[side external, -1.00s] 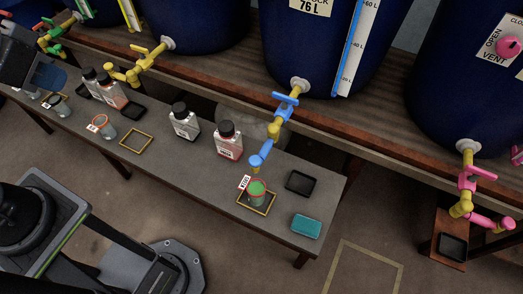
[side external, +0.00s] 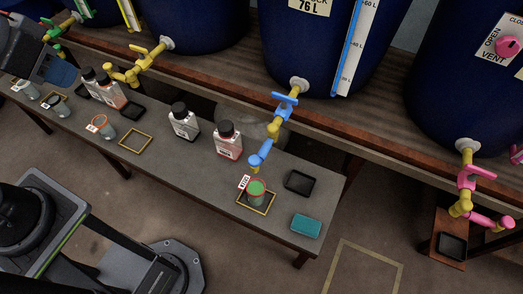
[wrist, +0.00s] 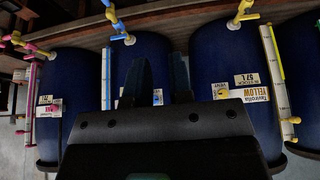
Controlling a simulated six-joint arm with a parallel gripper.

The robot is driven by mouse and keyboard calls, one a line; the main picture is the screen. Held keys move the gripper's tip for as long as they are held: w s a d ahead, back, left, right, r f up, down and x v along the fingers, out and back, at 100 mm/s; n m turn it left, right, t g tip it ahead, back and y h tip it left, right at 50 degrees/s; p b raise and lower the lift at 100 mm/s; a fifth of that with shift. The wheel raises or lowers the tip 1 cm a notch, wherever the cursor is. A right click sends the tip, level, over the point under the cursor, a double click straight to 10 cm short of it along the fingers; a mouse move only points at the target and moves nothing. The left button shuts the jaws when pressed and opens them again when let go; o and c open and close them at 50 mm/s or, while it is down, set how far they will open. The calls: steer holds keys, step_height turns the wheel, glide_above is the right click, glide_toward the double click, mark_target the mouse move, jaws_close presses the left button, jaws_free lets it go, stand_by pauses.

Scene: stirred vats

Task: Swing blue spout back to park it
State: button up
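The blue spout (side external: 262,152) hangs from a yellow joint below the middle vat. Its tip is above a cup (side external: 257,193) with a green top, standing in a yellow square outline on the bench. The blue tap handle (side external: 285,99) sits above the joint. In the wrist view the blue spout (wrist: 112,14) shows at the top edge, beyond my fingers. My gripper (wrist: 162,62) has two dark fingers apart with nothing seen between them. In the side view my arm's dark end is at the upper left, far from the blue spout.
Bottles (side external: 229,140) stand on the grey bench (side external: 210,178) left of the cup. A black tray (side external: 299,182) and a teal sponge (side external: 306,226) lie to the right. Yellow (side external: 122,74) and pink (side external: 483,220) spouts hang on either side. Floor in front is open.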

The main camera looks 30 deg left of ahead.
steer(key=o, duration=0.6)
steer(key=shift+g+h, duration=0.6)
steer(key=shift+g, duration=0.2)
steer(key=w+d, duration=0.1)
steer(key=w, duration=0.2)
steer(key=w+d+f, duration=0.1)
steer(key=w+d, duration=0.1)
steer(key=w, duration=0.2)
steer(key=w+d, duration=0.2)
steer(key=w, duration=0.1)
steer(key=shift+w+f, duration=0.25)
steer(key=shift+f, duration=0.1)
steer(key=g, duration=0.4)
glide_above(261, 152)
steer(key=a, duration=0.3)
step_height(261, 152, down, 24)
steer(key=shift+h, duration=0.4)
steer(key=d+f, duration=0.1)
steer(key=f, duration=0.3)
steer(key=d+f, duration=0.1)
steer(key=f, duration=0.4)
steer(key=d+f, duration=0.1)
steer(key=f, duration=0.4)
steer(key=shift+f, duration=0.25)
steer(key=shift+c, duration=0.4)
jaws_close()
